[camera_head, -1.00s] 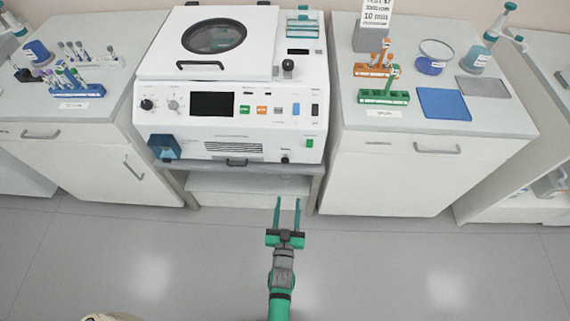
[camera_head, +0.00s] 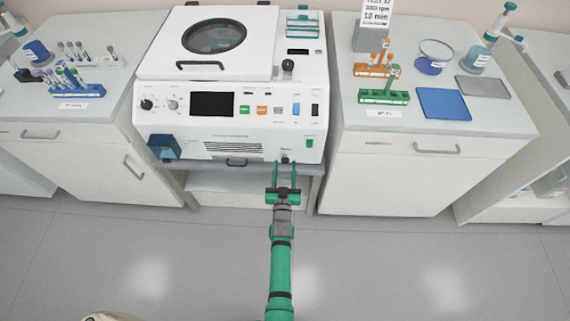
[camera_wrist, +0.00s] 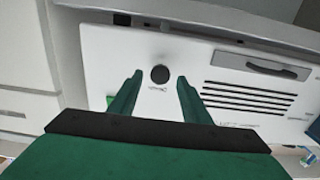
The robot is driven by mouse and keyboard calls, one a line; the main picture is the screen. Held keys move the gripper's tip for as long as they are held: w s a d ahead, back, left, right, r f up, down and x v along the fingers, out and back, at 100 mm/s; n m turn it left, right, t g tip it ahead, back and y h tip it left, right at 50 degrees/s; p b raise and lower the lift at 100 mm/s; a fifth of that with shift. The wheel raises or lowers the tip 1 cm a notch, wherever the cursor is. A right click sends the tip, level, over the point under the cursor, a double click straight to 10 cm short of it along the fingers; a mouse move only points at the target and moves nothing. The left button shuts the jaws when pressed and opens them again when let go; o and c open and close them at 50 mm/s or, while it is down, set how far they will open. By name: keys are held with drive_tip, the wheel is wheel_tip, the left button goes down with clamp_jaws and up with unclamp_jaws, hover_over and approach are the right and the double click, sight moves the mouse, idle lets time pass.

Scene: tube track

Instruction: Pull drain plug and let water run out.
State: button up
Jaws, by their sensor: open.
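The drain plug is a small dark round knob (camera_head: 285,159) low on the right of the front of the white centrifuge machine (camera_head: 232,141). In the wrist view the drain plug (camera_wrist: 160,74) lies between and just beyond the fingertips, with a small label beside it. My gripper (camera_head: 285,166) is open and empty, in front of the machine at the plug's height. In the wrist view my gripper (camera_wrist: 154,80) has one finger on each side of the plug; I cannot tell the exact gap to the panel. No water shows.
A dark handle (camera_wrist: 262,67) and a slotted vent (camera_wrist: 252,97) are beside the plug. A blue box (camera_head: 164,147) juts from the machine's lower left. Cabinets stand on both sides, holding tube racks (camera_head: 383,97). The floor in front is clear.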

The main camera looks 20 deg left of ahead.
drive_tip(key=shift+x, duration=1.05)
clamp_jaws()
drive_tip(key=shift+v, duration=1.2)
unclamp_jaws()
drive_tip(key=v, duration=1)
drive_tip(key=shift+s, duration=0.4)
